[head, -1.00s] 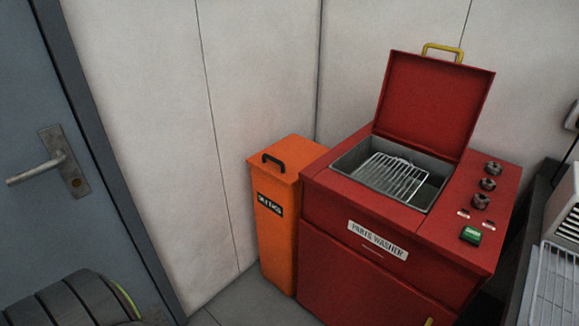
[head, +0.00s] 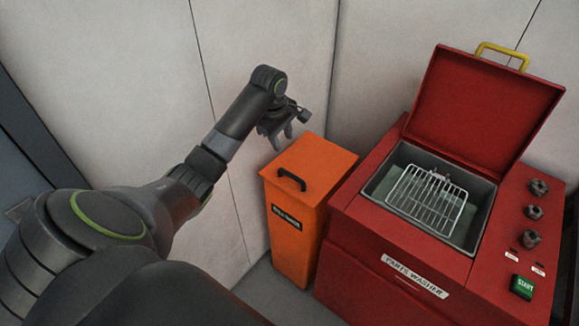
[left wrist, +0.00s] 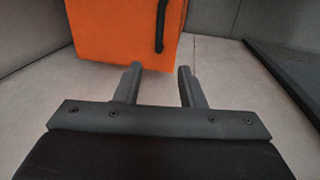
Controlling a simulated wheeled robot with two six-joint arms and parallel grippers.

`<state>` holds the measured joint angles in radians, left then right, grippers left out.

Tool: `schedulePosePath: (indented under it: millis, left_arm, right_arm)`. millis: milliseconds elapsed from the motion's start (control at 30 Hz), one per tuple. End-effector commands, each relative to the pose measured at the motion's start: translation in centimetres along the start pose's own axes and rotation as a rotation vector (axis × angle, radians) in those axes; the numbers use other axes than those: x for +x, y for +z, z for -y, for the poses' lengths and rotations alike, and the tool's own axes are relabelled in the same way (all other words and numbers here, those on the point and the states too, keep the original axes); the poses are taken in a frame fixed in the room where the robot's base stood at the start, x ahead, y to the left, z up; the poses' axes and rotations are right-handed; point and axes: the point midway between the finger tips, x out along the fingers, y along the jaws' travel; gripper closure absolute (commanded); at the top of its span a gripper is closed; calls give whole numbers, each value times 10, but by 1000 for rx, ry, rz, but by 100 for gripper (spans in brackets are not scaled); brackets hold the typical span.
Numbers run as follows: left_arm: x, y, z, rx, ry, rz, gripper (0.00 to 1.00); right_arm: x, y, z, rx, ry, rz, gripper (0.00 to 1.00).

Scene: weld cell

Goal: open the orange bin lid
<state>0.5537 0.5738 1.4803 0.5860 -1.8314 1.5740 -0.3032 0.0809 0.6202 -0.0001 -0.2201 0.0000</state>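The orange bin (head: 293,240) stands against the wall, left of the red parts washer. Its orange lid (head: 318,158) is shut, with a black handle (head: 291,180) on top. My left gripper (head: 282,143) is above and beyond the lid's back left edge, apart from the handle. In the left wrist view the gripper (left wrist: 159,68) is open, with nothing between its fingers. The orange bin (left wrist: 105,30) fills the upper part there, and the black handle (left wrist: 161,25) shows beyond the fingertips. My right gripper is not in view.
The red parts washer (head: 385,270) stands close beside the bin on the right. Its lid (head: 483,105) is raised, with a wire rack (head: 427,197) in the basin. The white wall (head: 120,60) is close behind the gripper. A door edge (head: 30,130) is at left.

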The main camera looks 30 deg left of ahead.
Motion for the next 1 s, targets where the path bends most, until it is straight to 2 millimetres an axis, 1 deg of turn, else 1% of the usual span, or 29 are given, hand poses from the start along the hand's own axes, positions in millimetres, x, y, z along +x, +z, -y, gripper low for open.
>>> schedulePosePath:
  millis: [67,167,267,367,600,800,1000]
  left_arm:
    - [-2,0,-1,-10,-4,1,64]
    - [10,1,0,-13,-7,2,64]
    - [28,1,0,-12,-8,3,64]
    - [50,2,0,-12,-8,3,64]
    - [97,1,0,-10,-7,2,64]
    - [130,1,0,-10,-5,1,64]
    - [155,0,0,-10,-5,0,64]
  right_arm:
    - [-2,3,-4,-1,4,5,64]
    - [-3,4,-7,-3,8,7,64]
    - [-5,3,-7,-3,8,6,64]
    - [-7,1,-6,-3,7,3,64]
    - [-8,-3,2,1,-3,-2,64]
    - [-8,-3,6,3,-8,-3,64]
    - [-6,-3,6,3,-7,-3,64]
